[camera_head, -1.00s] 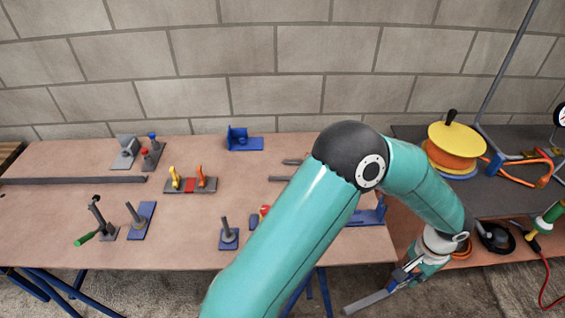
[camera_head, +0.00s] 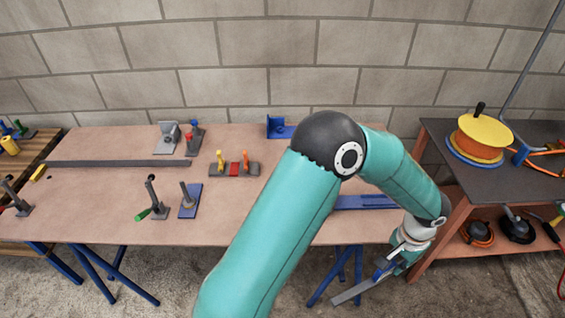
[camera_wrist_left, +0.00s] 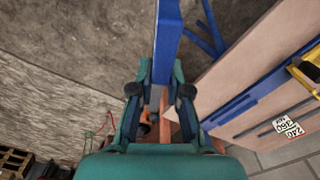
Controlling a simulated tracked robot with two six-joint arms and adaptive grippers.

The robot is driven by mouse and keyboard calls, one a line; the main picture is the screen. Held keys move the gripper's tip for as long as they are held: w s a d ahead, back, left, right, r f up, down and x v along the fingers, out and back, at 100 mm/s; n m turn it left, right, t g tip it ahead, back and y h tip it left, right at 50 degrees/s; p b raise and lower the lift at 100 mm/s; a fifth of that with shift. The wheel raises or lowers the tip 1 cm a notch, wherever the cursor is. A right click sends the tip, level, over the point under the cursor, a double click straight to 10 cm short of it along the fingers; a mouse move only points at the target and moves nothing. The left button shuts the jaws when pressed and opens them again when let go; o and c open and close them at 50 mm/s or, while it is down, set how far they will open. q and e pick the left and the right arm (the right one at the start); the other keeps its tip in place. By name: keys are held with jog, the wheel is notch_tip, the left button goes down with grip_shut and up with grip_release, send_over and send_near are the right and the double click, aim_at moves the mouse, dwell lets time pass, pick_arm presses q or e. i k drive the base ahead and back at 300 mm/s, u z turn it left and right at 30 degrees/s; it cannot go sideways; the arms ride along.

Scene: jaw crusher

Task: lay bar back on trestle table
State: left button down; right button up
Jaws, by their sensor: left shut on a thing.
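The trestle table (camera_head: 120,220) has a brown top and blue legs, and fills the middle of the head view. My left gripper (camera_head: 383,268) is beyond its front right edge, out over the floor and seemingly below the top. It is shut on a bar (camera_head: 358,291), which looks grey and sticks out towards the lower left. In the left wrist view the fingers (camera_wrist_left: 160,100) close around a long piece with a blue face (camera_wrist_left: 168,45). Part of the bar is hidden by the gripper. My right gripper is in neither view.
A long dark bar (camera_head: 120,163) lies along the table's back left. A dark-topped bench (camera_head: 480,175) with a yellow-orange reel (camera_head: 480,138) stands to the right. My arm hides part of the tabletop.

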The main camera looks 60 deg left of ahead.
aim_at(376, 231)
jog(key=u, duration=0.25)
jog(key=i, duration=1)
jog(key=u, duration=0.1)
